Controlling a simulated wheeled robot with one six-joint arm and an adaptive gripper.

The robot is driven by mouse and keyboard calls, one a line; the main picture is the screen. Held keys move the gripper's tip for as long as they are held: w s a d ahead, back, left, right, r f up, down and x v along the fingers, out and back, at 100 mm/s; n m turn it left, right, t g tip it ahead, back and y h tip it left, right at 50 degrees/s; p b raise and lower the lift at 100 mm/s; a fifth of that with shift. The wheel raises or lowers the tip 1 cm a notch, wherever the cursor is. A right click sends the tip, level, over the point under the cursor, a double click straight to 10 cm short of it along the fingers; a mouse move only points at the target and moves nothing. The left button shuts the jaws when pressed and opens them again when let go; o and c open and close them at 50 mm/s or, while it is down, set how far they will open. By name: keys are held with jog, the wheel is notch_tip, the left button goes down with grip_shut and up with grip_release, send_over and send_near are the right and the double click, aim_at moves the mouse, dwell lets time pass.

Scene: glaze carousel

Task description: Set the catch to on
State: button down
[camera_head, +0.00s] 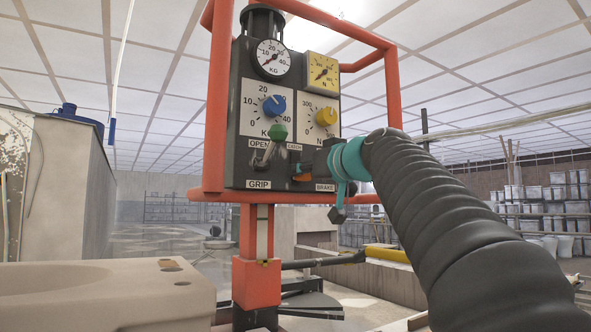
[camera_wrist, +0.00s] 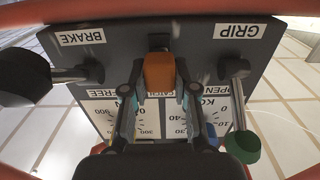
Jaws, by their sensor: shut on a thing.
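The catch is an orange block (camera_wrist: 159,73) at the lower middle of a dark control panel (camera_head: 240,110). In the wrist view it sits between my two fingers, with a partly covered label beside it. In the head view only a small orange part (camera_head: 302,178) shows beside my gripper (camera_head: 316,163). My gripper, also in the wrist view (camera_wrist: 159,88), is shut on the catch. Its fingers hide part of the labels, and I cannot read which position the catch is in.
A green-knobbed lever (camera_head: 277,132) stands close to the left of my gripper, by the GRIP label. A black-knobbed lever (camera_wrist: 25,77) is on the other side by BRAKE. Dials with blue (camera_head: 274,105) and yellow (camera_head: 326,116) knobs sit above. An orange frame (camera_head: 217,90) surrounds the panel.

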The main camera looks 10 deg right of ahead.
jog(key=shift+s+a+f+b, duration=0.15)
jog(key=shift+f+b, duration=0.2)
jog(key=shift+f, duration=0.35)
jog(key=c, duration=1.1)
grip_release()
jog(key=shift+o, duration=1.1)
jog(key=shift+a, duration=0.3)
jog(key=shift+d, duration=0.3)
jog(key=shift+s+d+r, duration=0.1)
jog(key=shift+s+d, duration=0.1)
jog(key=shift+s, duration=0.2)
jog(key=v, duration=1)
jog(key=shift+s, duration=0.45)
